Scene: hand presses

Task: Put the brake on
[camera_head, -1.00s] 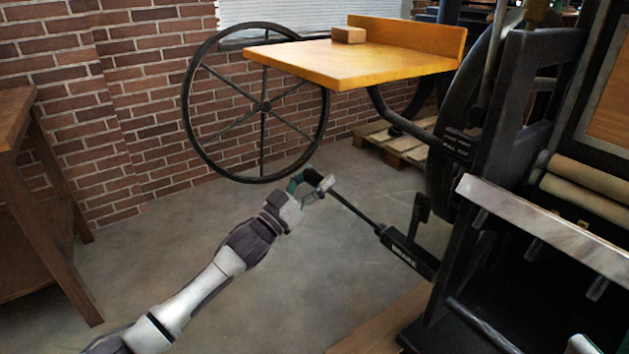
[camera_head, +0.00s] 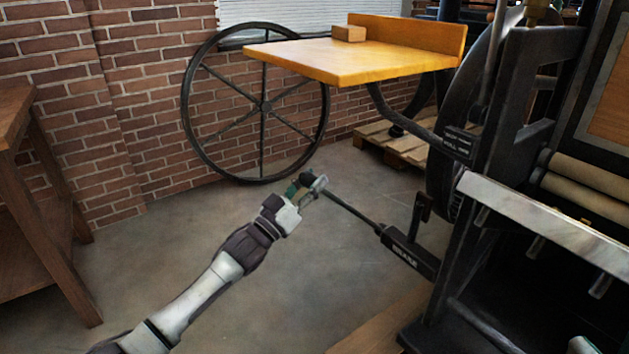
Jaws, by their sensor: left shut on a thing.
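The brake lever (camera_head: 350,210) is a thin black rod that runs from the dark press up and left. Its thick black base (camera_head: 407,250) carries a worn white label, too blurred to read surely. My left gripper (camera_head: 312,184) is shut on the far end of the lever, near a dark rounded knob that the fingers partly hide. My right gripper is not clearly in view; only a small pale piece shows at the bottom right edge.
The black press (camera_head: 510,130) fills the right side. A yellow wooden board (camera_head: 355,62) juts out above the lever. A large spoked wheel (camera_head: 187,110) leans by the brick wall. A wooden table (camera_head: 40,200) stands at left. The floor between is clear.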

